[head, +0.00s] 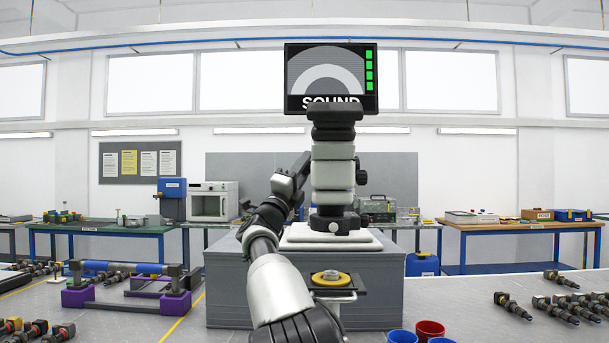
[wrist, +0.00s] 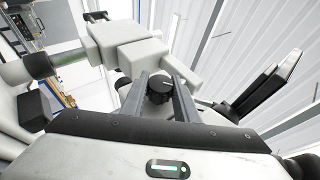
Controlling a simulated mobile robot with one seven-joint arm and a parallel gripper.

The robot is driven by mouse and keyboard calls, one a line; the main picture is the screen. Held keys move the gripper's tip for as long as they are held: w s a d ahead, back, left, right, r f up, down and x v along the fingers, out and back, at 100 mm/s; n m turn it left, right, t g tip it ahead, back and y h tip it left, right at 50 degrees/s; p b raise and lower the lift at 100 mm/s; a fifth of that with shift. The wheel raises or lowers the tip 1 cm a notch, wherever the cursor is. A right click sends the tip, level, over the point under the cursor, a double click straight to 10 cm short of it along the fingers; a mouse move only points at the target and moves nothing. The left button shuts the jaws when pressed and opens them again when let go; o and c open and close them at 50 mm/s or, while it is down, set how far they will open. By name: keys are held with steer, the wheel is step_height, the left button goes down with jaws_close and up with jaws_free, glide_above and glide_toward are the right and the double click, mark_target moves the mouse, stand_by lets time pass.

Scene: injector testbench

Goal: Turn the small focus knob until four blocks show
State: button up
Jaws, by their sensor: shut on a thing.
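A grey and black microscope-like instrument (head: 333,172) stands on a white base on the grey bench block. Its black screen (head: 331,78) shows a pale arc, the word SOUND at the lower edge, and a column of several lit green blocks (head: 369,70) at the right. In the wrist view, a small black knob (wrist: 159,94) with a white mark sits between the two fingers of my gripper (wrist: 158,83). My gripper is shut on this knob. In the head view, my gripper (head: 298,172) is at the instrument's left side, and the knob is hidden there.
Another dark knob (head: 361,177) juts from the instrument's right side. A yellow ring (head: 331,278) lies on a small shelf in front. Blue (head: 402,336) and red (head: 430,329) cups stand at the front. Injectors (head: 565,308) lie at right; a purple-footed stand (head: 130,287) is at left.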

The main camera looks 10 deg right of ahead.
steer(key=shift+m+h, duration=0.3)
steer(key=o, duration=1.1)
steer(key=shift+c, duration=0.2)
steer(key=shift+s+a+f+b, duration=0.2)
steer(key=shift+f+b, duration=0.15)
steer(key=shift+b, duration=0.05)
steer(key=b+v, duration=0.1)
steer(key=v, duration=1.5)
steer(key=shift+s+f, duration=0.2)
steer(key=shift+a, duration=0.1)
